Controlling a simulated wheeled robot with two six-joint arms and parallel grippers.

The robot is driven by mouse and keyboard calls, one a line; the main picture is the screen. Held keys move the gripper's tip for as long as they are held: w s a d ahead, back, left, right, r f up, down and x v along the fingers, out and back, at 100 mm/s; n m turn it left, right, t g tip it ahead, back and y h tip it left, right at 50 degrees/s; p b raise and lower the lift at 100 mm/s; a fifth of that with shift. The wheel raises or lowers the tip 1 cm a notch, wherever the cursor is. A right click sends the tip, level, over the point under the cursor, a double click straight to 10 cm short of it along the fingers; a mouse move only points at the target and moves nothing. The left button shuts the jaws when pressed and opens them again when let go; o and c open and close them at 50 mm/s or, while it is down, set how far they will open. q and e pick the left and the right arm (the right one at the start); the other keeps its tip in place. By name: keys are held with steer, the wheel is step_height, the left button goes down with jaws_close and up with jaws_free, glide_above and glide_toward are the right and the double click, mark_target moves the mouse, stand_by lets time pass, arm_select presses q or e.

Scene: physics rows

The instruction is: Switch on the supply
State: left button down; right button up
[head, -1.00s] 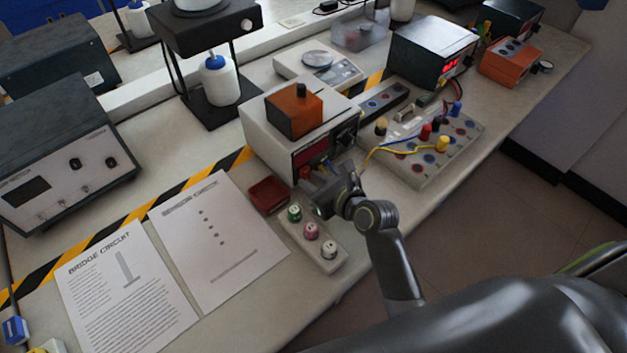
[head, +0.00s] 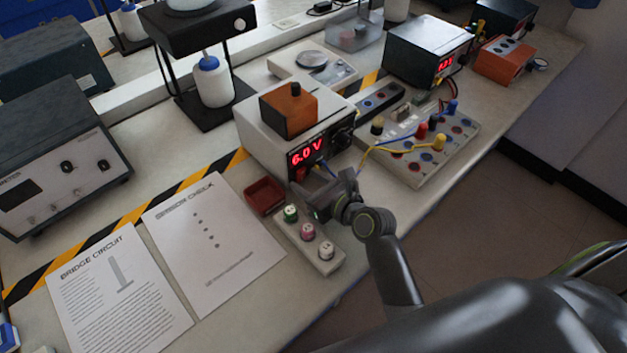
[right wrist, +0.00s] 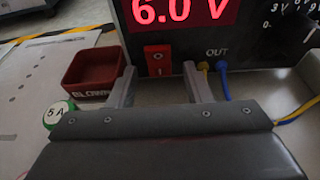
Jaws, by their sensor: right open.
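The white supply (head: 268,143) stands on the bench, and its red display (head: 306,151) is lit and reads 6.0 V. In the right wrist view the display (right wrist: 185,12) shows the same reading. Below it is a red rocker switch (right wrist: 158,60) on the supply's front. My right gripper (right wrist: 163,88) is open, with its two fingers apart just in front of the switch; I cannot tell if it touches. In the head view my right gripper (head: 326,193) is at the supply's front and hides part of it. My left gripper is out of view.
A red tray (head: 265,196) marked BLOWN and a holder with several coloured fuses (head: 309,238) lie close beside my gripper. Yellow and blue leads (right wrist: 223,80) plug in at OUT. A terminal board (head: 421,158) stands to the right.

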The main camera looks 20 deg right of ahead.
steer(key=v, duration=1.7)
steer(key=shift+s+d+r, duration=0.15)
